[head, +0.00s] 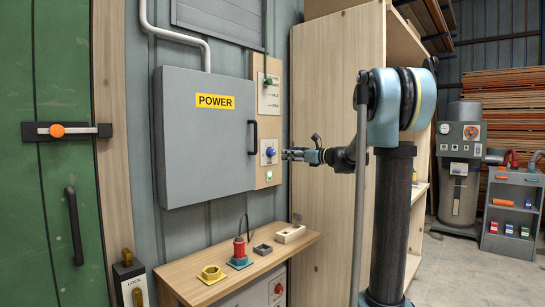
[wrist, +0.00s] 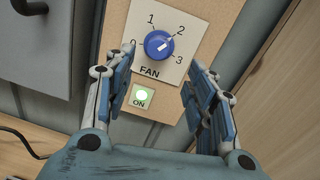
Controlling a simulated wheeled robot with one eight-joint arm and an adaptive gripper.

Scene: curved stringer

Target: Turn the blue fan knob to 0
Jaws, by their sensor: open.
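The blue fan knob (wrist: 158,45) sits on a white FAN plate (wrist: 146,69) with marks 0, 1, 2 and 3. The knob also shows in the head view (head: 270,152), on the wooden panel right of the POWER cabinet. My gripper (wrist: 160,60) is open and empty, with one finger at each side of the view and the knob between and beyond them. In the head view my gripper (head: 287,154) points left at the knob, close in front of it; contact cannot be told.
A lit green ON button (wrist: 142,96) is just below the plate. The grey POWER cabinet (head: 205,150) with its black handle stands left of the panel. A wooden shelf unit (head: 335,90) rises close on the right. A bench (head: 240,275) with small parts is below.

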